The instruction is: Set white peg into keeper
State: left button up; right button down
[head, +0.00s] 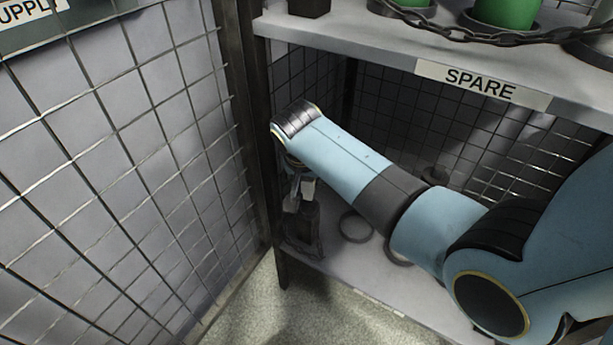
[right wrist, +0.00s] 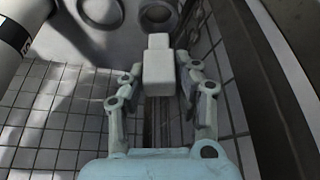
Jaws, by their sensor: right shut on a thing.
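The white peg (right wrist: 158,74) is a pale block with a narrower end, between the fingers of my right gripper (right wrist: 160,88) in the right wrist view. The gripper is shut on it. In the head view my right gripper (head: 297,190) hangs below the wrist at the left end of the lower shelf, with a small pale part of the peg (head: 308,187) showing. A dark upright piece (head: 304,228), possibly the keeper, stands just below it on the shelf. I cannot tell whether the peg touches it. My left gripper is not in view.
The lower shelf (head: 345,268) carries dark rings (head: 355,226) to the right of the gripper. The upper shelf, labelled SPARE (head: 480,84), is above my arm. A wire mesh panel (head: 120,170) and a dark post (head: 262,150) stand close on the left.

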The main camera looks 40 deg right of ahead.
jog(key=shift+f+b, duration=0.65)
jog(key=shift+f, duration=0.3)
jog(key=shift+r, duration=0.2)
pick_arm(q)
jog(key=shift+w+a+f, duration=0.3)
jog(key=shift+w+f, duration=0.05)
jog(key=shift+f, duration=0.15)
pick_arm(e)
jog(key=shift+r, duration=0.1)
pick_arm(q)
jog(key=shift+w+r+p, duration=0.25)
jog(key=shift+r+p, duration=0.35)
jog(key=shift+p, duration=0.2)
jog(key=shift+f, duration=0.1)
pick_arm(e)
jog(key=shift+f, duration=0.2)
jog(key=shift+f+b, duration=1.1)
jog(key=shift+f, duration=0.65)
jog(key=c, duration=0.9)
grip_release()
jog(key=shift+c, duration=0.2)
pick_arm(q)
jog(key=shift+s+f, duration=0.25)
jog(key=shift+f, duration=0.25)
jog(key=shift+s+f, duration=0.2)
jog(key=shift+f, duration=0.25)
